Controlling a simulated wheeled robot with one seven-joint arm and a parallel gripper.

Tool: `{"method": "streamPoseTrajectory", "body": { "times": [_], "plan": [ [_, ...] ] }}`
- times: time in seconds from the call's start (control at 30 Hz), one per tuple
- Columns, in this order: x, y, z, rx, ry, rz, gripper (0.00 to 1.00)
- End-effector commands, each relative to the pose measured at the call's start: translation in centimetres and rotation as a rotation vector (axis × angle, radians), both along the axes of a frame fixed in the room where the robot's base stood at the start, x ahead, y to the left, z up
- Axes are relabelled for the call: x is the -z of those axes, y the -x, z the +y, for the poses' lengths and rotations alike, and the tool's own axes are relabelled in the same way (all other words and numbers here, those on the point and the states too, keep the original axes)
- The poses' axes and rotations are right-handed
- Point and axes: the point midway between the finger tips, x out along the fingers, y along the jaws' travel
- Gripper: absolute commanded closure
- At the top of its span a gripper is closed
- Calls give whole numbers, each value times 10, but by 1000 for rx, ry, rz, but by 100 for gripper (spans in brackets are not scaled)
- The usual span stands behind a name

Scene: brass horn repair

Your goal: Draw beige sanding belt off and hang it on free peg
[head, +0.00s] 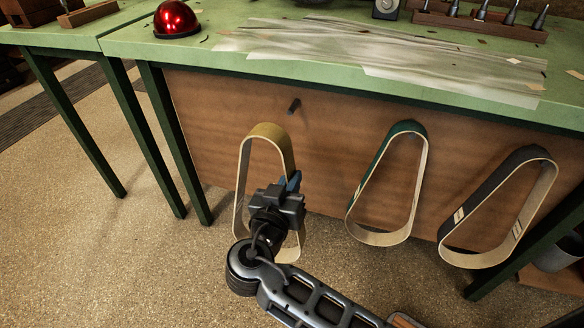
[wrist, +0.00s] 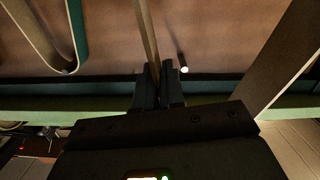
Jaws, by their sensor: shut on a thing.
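The beige sanding belt (head: 268,131) is a long upright loop in front of the brown panel, at left of centre in the head view. My gripper (head: 289,184) is shut on the right-hand strand of this belt. In the wrist view the fingers (wrist: 158,86) pinch the narrow edge of the belt (wrist: 147,38). A bare dark peg (head: 294,106) sticks out of the panel, just above and right of the belt's top. The peg also shows beside the fingers in the wrist view (wrist: 183,65). No peg shows inside the beige loop; my gripper hides part of its lower right side.
A green belt (head: 421,175) and a black belt (head: 482,193) hang on the panel to the right. The green bench top (head: 220,45) overhangs above, with a red dome (head: 176,18) on it. Bench legs (head: 160,135) stand at left. The floor in front is clear.

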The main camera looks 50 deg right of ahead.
Motion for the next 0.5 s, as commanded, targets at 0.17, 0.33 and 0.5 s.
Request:
{"method": "streamPoseTrajectory", "body": {
  "times": [0.17, 0.33, 0.5],
  "plan": [
    [-1, 0, 0, 0, 1, 0, 100],
    [0, 0, 0, 1, 0, -1, 100],
    [2, -2, -5, 2, -2, -2, 100]
  ]
}}
